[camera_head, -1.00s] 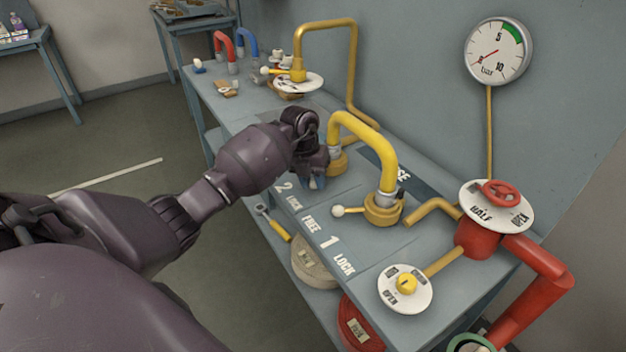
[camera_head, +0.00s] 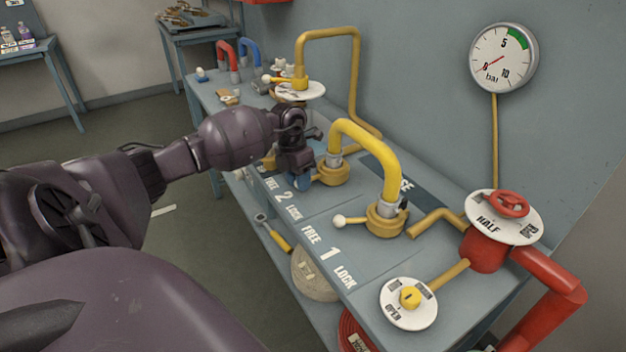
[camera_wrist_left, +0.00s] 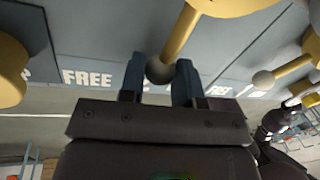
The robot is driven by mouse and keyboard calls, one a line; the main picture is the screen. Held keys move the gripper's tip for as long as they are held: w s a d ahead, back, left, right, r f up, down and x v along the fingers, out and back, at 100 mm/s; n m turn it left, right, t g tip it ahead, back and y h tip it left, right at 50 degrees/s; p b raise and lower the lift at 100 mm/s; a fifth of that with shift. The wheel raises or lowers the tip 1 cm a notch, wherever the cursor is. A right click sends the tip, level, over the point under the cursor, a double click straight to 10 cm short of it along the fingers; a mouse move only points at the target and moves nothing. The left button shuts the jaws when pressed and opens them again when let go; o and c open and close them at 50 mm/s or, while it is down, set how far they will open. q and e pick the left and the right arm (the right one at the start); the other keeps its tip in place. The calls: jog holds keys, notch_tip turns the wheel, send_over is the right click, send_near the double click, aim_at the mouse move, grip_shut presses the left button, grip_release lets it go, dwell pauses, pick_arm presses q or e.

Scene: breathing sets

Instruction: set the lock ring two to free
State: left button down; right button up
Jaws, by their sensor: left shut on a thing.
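Lock ring two (camera_head: 334,176) is a yellow ring at the base of the middle yellow hose. Its lever (camera_wrist_left: 183,35) is a yellow rod ending in a grey ball. My left gripper (camera_head: 300,184) is shut on this lever; in the left wrist view the ball sits between its two blue fingertips (camera_wrist_left: 160,82). The "2" label (camera_head: 281,197) is on the bench edge, with FREE on the far side and LOCK on the near side. The lever end is near the middle of these labels; the fingers partly hide it. My right gripper is not in view.
Lock ring one (camera_head: 385,222), with a white-ball lever, stands nearer on the bench. A red valve (camera_head: 485,250) with a white dial, a smaller dial (camera_head: 408,304) and a wall gauge (camera_head: 503,58) are to the right. Another yellow pipe stands behind the gripper.

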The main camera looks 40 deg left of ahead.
pick_arm(q)
jog(key=shift+w+a+f+m+b, duration=0.2)
jog(key=shift+a+m+b, duration=0.2)
jog(key=shift+a+m, duration=0.05)
jog(key=shift+w+a+f+m+b, duration=0.15)
jog(key=shift+a+m+b, duration=0.25)
jog(key=shift+a+m, duration=0.05)
jog(key=a+m+b, duration=0.1)
jog(key=w+a+m+b, duration=0.1)
jog(key=shift+w+r+m+g, duration=0.1)
jog(key=shift+m+g, duration=0.2)
jog(key=shift+g, duration=0.1)
jog(key=shift+w+a+r+m+b, duration=0.15)
jog(key=shift+w+a+m+b, duration=0.2)
jog(key=shift+b, duration=0.3)
jog(key=shift+d, duration=0.1)
jog(key=shift+r, duration=0.15)
jog(key=c, duration=0.8)
grip_release()
